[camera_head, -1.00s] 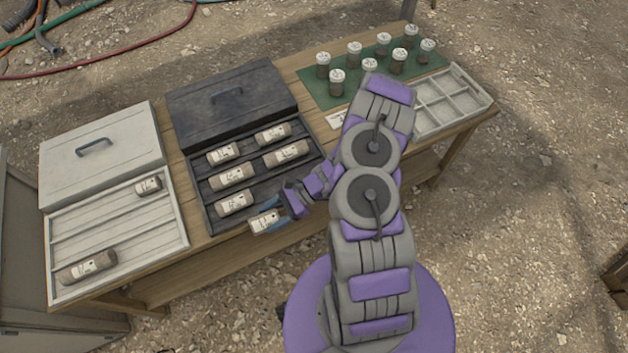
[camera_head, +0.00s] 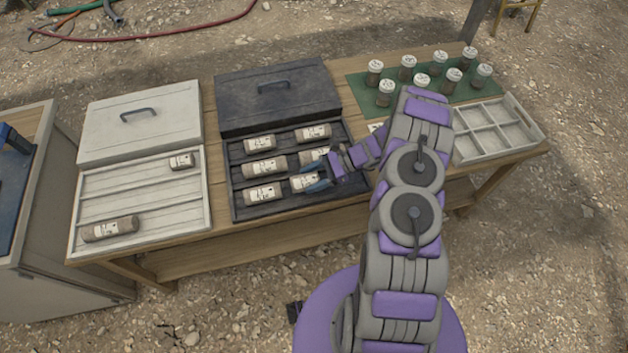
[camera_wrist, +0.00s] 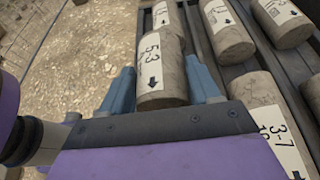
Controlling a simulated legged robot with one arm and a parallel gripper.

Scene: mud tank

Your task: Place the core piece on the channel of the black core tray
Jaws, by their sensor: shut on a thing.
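My gripper (camera_head: 318,186) is shut on a labelled core piece (camera_head: 304,182) at the front right of the black core tray (camera_head: 236,209). In the wrist view the held core piece (camera_wrist: 160,60), marked 5-3 with an arrow, lies between the blue fingers (camera_wrist: 162,88). The tray's dark channels show beside it. Several other core pieces lie in the black tray, among them one marked 3-7 (camera_wrist: 275,135) close to the gripper. Whether the held piece touches the channel floor cannot be told. My arm hides part of the tray's right side.
A white tray (camera_head: 140,203) holding two core pieces (camera_head: 110,229) stands at the left. Lidded jars (camera_head: 386,92) stand on a green mat (camera_head: 362,86) at the back right, next to a white compartment tray (camera_head: 500,135). Bare wooden table (camera_head: 270,238) shows along the front edge.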

